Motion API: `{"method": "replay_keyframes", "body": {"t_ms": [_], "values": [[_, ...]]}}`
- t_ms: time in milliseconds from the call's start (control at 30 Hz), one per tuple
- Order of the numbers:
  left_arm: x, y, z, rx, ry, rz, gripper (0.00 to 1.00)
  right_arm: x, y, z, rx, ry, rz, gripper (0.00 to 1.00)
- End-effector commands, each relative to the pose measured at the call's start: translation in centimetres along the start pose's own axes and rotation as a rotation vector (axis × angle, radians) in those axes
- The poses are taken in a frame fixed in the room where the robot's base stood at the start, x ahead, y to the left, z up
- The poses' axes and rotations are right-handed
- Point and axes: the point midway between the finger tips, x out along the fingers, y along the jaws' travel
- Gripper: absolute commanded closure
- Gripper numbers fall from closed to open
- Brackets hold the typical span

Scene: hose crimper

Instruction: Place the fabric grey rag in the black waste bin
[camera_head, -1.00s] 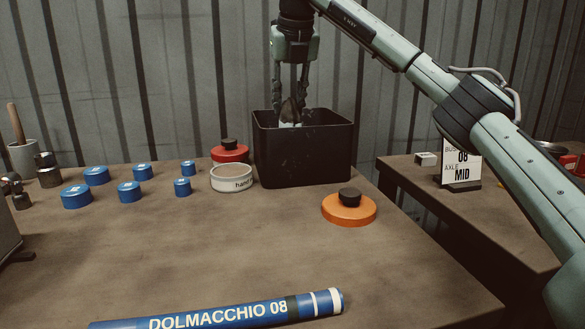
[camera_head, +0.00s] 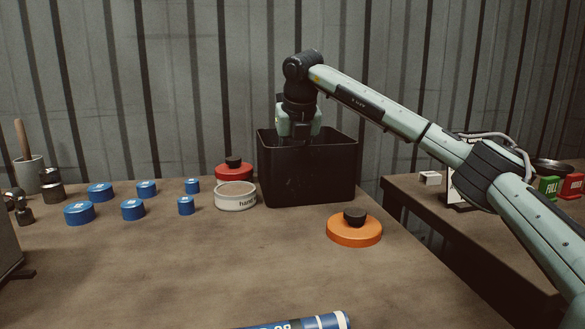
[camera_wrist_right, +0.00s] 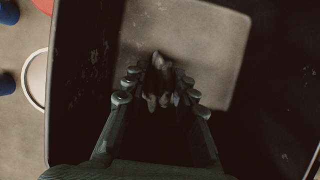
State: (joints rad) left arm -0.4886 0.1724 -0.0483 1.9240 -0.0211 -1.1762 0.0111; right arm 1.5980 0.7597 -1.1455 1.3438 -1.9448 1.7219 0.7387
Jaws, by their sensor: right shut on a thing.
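The black waste bin (camera_head: 308,178) stands at the back edge of the table in the head view. My right gripper comes down into it from above, and its fingers are hidden behind the bin's front wall there. In the right wrist view my right gripper (camera_wrist_right: 160,92) is inside the bin and shut on the crumpled grey rag (camera_wrist_right: 160,80). The rag is between the fingertips, dark and partly in shadow. The bin's wall (camera_wrist_right: 78,70) shows around it in the wrist view. My left gripper is not in view.
An orange lid with a black knob (camera_head: 354,230) sits in front of the bin. A red lid (camera_head: 234,171) and a white round tin (camera_head: 236,197) stand left of it, near several blue caps (camera_head: 132,209). A blue tube (camera_head: 310,321) lies at the front.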

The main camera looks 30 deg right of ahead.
Motion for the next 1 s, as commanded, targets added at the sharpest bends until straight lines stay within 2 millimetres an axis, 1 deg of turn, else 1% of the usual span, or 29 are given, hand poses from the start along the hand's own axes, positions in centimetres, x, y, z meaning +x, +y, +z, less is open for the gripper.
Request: {"method": "replay_keyframes", "body": {"t_ms": [67, 100, 267, 533, 600, 667, 767, 1000], "values": [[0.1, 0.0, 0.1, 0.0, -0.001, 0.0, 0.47, 0.2, 0.0, -0.1, 0.0, 0.001, 0.0, 1.0], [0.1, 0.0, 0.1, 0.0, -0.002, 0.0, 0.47, 0.2, 0.0, -0.1, 0.0, 0.001, 0.0, 0.72], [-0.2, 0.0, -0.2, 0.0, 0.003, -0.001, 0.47, 0.2, 0.0, -0.1, 0.0, 0.001, 0.0, 0.52], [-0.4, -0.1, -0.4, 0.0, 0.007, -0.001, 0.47, 0.1, 0.0, 0.0, 0.0, 0.001, 0.0, 0.52], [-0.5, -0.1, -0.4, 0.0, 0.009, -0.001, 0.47, -0.2, 0.0, 0.1, 0.0, 0.0, 0.0, 0.52], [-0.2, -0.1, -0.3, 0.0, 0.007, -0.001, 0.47, -0.7, 0.0, 0.1, 0.0, -0.001, 0.001, 0.52], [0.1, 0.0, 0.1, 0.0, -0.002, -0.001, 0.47, -2.2, 0.1, 0.1, 0.0, -0.002, 0.003, 0.52], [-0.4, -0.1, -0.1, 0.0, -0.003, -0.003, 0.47, -7.5, 0.1, 0.1, 0.0, -0.003, 0.003, 0.52]]}}
